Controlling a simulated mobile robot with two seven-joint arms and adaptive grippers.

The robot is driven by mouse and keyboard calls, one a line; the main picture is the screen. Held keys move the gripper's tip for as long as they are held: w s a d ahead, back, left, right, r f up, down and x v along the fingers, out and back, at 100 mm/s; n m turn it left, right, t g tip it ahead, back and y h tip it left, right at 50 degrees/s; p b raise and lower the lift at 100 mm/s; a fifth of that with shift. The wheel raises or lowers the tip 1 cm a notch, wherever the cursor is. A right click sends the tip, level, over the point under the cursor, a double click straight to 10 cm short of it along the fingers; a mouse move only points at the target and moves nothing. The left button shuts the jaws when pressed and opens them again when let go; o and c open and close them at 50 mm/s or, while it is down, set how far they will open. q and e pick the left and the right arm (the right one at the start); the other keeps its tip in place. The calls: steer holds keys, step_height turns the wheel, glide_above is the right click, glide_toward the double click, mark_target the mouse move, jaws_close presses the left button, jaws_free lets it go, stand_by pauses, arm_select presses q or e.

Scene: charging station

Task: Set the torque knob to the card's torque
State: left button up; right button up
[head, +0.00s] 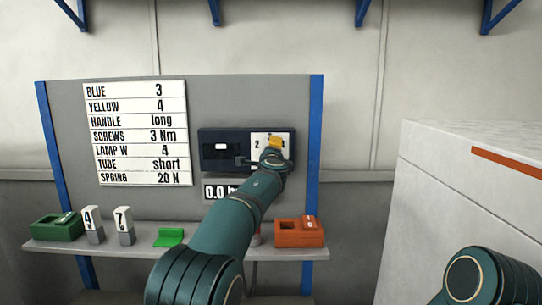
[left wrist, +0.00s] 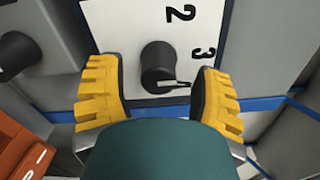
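The card (head: 138,133) on the grey board reads SCREWS 3 Nm. Right of it is a dark box (head: 220,137) with a white dial plate (head: 258,139), partly hidden by my left arm. In the left wrist view, the black torque knob (left wrist: 158,65) stands on the dial plate (left wrist: 125,14), which shows 2 and 3. Its pointer mark points right, slightly below the 3; I cannot tell the exact setting. My left gripper (left wrist: 157,92) is open, its yellow fingers on either side of the knob with gaps. It also shows over the plate in the head view (head: 275,143). My right gripper is out of view.
The shelf (head: 200,248) holds a green box (head: 57,229), blocks marked 4 (head: 92,220) and 7 (head: 123,221), a bright green piece (head: 169,237) and an orange box (head: 299,234). A display (head: 216,192) reads 0.0. A white cabinet (head: 450,190) stands at right.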

arm_select(q)
steer(key=shift+s, duration=0.15)
steer(key=s, duration=1.1)
steer(key=shift+s, duration=0.35)
stand_by(0.3)
